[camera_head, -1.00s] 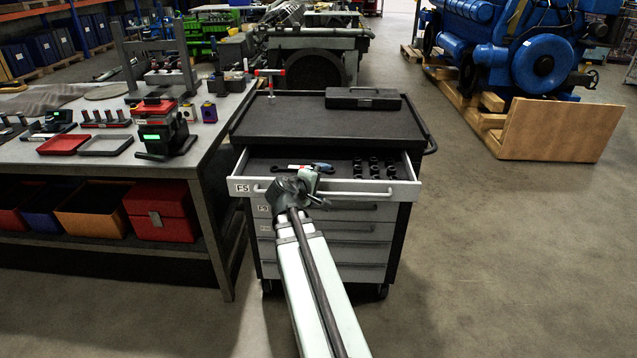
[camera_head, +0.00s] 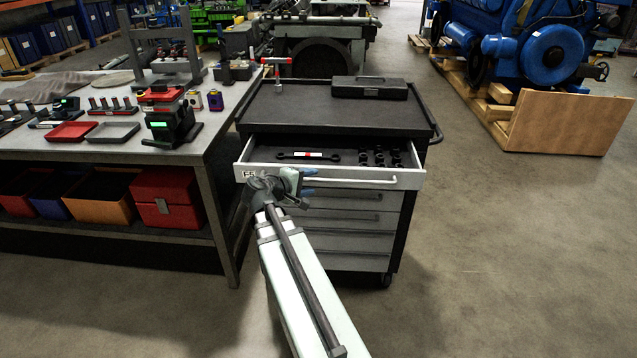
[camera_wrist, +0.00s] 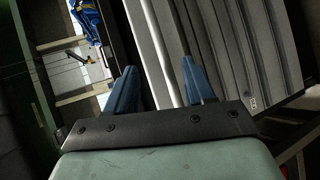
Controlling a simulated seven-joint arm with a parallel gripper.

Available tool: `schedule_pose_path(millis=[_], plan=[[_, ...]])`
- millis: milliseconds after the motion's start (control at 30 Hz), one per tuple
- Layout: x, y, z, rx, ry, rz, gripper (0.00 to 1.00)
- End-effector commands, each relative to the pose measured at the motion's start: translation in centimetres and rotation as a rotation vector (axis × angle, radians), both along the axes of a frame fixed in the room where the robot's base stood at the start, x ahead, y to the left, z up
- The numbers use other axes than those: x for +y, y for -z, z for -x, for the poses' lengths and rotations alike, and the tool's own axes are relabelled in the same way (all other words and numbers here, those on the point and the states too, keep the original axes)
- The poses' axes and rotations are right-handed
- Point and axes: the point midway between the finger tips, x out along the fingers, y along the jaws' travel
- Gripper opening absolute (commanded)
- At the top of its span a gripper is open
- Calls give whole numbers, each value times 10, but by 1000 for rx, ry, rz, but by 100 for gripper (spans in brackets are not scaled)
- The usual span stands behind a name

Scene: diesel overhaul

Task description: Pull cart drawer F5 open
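Cart drawer F5 (camera_head: 262,175) is the top drawer of the grey cart. In the head view it stands pulled out, with its inside showing. Its bar handle (camera_head: 360,181) runs along the front; the left part is hidden behind my gripper. My gripper (camera_head: 308,183) is at the left-middle of the drawer front, close to the handle. Whether a finger touches the handle cannot be told.
A wrench (camera_head: 308,155) and several black sockets (camera_head: 380,156) lie in the drawer. A black case (camera_head: 369,88) and a red-handled tool (camera_head: 277,73) are on the cart top. A workbench (camera_head: 215,135) stands close on the left.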

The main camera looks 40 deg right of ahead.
Motion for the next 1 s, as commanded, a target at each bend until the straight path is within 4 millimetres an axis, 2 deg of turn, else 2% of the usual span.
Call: schedule_pose_path(millis=[33,100,233,400,500,667,1000], plan=[[16,5,-4,19,14,25,48],[34,7,-5,35,44,66,42],[64,8,-5,49,90,142,41],[89,7,-4,49,127,214,41],[96,6,-3,46,138,234,41],[91,7,-2,46,143,242,41],[45,14,-2,46,144,240,41]])
